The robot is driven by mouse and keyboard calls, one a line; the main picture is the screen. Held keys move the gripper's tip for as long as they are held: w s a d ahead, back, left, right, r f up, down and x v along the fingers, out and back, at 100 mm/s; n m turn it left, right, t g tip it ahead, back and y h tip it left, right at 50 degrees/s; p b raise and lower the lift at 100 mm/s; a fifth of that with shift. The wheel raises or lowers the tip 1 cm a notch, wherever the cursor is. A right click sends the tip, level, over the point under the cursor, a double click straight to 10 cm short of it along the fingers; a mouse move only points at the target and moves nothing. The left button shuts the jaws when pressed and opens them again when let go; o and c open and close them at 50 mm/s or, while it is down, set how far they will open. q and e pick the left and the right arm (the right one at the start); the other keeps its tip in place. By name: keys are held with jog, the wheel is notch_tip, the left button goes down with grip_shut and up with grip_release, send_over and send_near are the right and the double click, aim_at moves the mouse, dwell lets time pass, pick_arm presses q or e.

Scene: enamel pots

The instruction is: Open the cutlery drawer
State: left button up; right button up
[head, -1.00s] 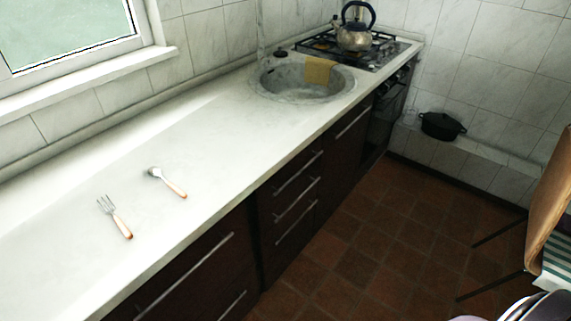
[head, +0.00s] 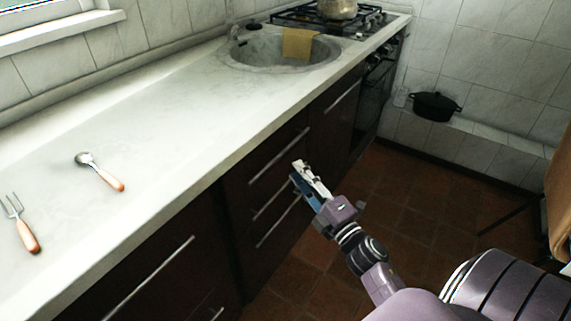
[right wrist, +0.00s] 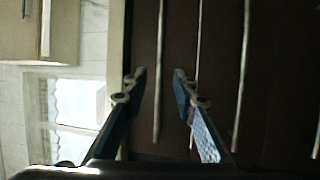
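The drawer stack (head: 240,190) under the counter has three bar handles, and its fronts look closed. The top bar handle (head: 270,160) is clear; the lower two are partly behind my right gripper (head: 296,170). Which drawer holds cutlery cannot be told. My right gripper is open and empty in front of the stack. In the right wrist view its fingers (right wrist: 158,82) are apart, with one bar handle (right wrist: 160,40) showing between them in the picture, not visibly gripped. Other handles show to the right. My left gripper is not in view.
A spoon (head: 100,171) and a fork (head: 24,225) lie on the counter (head: 150,110). A black pot (head: 435,106) sits on a ledge at right.

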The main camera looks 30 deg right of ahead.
aim_at(283, 154)
jog(key=w, duration=0.2)
jog(key=w+r, duration=0.1)
jog(key=w, duration=0.4)
jog(key=shift+w+r, duration=0.1)
jog(key=shift+r, duration=0.05)
grip_shut()
